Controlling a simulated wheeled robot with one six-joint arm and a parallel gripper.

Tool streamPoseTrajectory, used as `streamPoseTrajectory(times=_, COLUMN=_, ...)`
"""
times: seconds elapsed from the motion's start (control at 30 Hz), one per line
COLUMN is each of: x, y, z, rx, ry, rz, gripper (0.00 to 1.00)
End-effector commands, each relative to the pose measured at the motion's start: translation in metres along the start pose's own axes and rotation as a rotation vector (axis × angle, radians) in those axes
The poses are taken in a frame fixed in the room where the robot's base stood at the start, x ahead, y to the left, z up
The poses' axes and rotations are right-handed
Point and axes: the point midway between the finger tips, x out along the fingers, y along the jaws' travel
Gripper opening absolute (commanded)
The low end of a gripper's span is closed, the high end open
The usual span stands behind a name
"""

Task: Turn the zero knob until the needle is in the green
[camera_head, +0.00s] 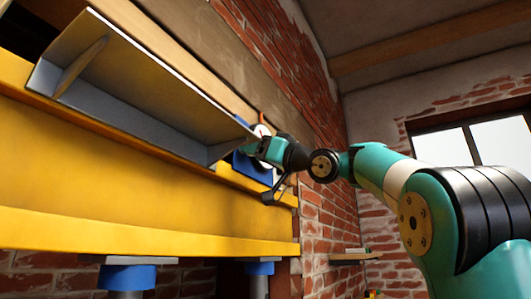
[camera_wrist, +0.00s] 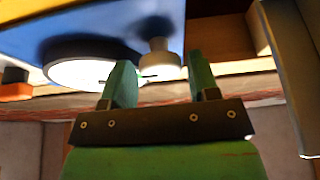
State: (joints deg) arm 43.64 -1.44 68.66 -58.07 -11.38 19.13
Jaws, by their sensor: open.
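The gauge is a blue box (camera_head: 250,166) on the wall side, with a white round dial (camera_head: 262,131) partly hidden behind my gripper (camera_head: 255,148). In the wrist view the blue face (camera_wrist: 110,20) and the white dial (camera_wrist: 75,73) fill the upper left. A pale round knob (camera_wrist: 158,60) stands out from the blue face beside the dial. My gripper (camera_wrist: 160,64) is open, with one green finger on either side of the knob in the picture. I cannot tell whether they touch it. A small dark line shows at the dial's right edge; the needle and green zone are not clear.
A yellow beam (camera_head: 150,185) runs along the wall, with a grey metal channel (camera_head: 140,85) above it. Blue-topped jacks (camera_head: 127,277) stand under the beam. An orange and black part (camera_wrist: 15,88) lies left of the dial. A small shelf (camera_head: 350,256) is on the brick wall.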

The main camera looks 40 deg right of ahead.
Motion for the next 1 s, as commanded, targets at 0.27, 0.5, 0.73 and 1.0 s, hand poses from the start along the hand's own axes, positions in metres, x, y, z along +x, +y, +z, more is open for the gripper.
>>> streamPoseTrajectory(times=0.27, x=-0.039, y=0.001, z=0.005, rx=-0.006, ry=0.001, rz=0.007, gripper=0.55)
streamPoseTrajectory(times=0.5, x=-0.09, y=0.002, z=0.005, rx=-0.007, ry=0.0, rz=0.008, gripper=0.55)
streamPoseTrajectory(times=0.73, x=-0.135, y=0.002, z=0.008, rx=-0.01, ry=0.002, rz=0.006, gripper=0.55)
streamPoseTrajectory(times=1.0, x=-0.163, y=0.002, z=0.003, rx=-0.006, ry=0.003, rz=0.003, gripper=0.55)
